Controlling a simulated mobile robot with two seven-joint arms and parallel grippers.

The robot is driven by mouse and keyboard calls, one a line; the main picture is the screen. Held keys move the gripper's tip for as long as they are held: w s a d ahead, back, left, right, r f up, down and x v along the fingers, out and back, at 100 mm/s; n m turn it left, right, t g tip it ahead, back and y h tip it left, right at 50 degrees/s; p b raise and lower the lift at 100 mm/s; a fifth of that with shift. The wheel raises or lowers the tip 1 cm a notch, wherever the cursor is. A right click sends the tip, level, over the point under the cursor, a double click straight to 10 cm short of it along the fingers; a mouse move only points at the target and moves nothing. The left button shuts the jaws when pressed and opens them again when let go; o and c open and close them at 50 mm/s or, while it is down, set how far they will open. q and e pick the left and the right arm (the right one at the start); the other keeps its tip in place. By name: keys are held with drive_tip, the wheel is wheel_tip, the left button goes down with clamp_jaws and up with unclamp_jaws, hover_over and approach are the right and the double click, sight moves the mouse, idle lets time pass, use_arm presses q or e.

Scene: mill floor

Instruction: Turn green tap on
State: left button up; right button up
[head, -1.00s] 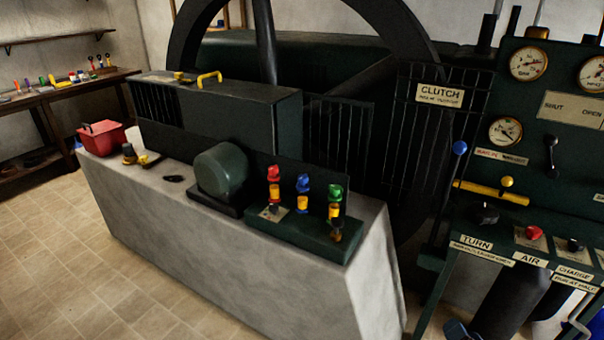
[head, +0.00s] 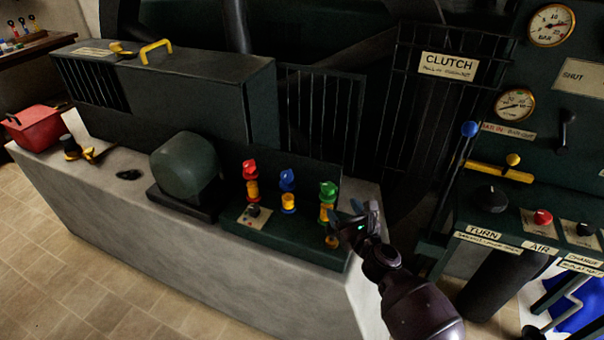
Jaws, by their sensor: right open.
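The green tap (head: 328,188) stands upright on a yellow-banded stem at the right end of a dark green block on the concrete plinth. To its left stand the blue tap (head: 287,179) and the red tap (head: 249,168), each on a similar stem. My right gripper (head: 354,212) is open and empty, just right of and below the green tap's handle. It appears close to the stem, but I cannot tell whether it touches. A small brass part (head: 332,242) shows below the gripper. My left gripper is out of view.
A dark rounded motor housing (head: 186,167) stands left of the taps. A barred guard (head: 320,115) rises behind them. The control panel (head: 560,200) with a blue-knobbed lever (head: 469,129) is at right. A red toolbox (head: 45,124) sits at far left.

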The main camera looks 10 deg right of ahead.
sight(331, 190)
drive_tip(key=shift+m, duration=0.8)
drive_tip(key=x, duration=0.2)
drive_tip(key=b+x, duration=0.1)
drive_tip(key=x, duration=0.5)
drive_tip(key=shift+w+d+b, duration=0.25)
drive_tip(key=shift+b, duration=0.05)
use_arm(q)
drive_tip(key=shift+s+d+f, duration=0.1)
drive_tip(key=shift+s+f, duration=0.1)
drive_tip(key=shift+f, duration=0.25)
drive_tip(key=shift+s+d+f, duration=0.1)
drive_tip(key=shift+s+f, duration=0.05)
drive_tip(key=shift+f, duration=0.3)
use_arm(e)
drive_tip(key=shift+w+a+r, duration=0.1)
drive_tip(key=shift+w, duration=0.6)
drive_tip(key=c, duration=0.9)
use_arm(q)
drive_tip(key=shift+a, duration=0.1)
use_arm(e)
drive_tip(key=shift+o, duration=0.2)
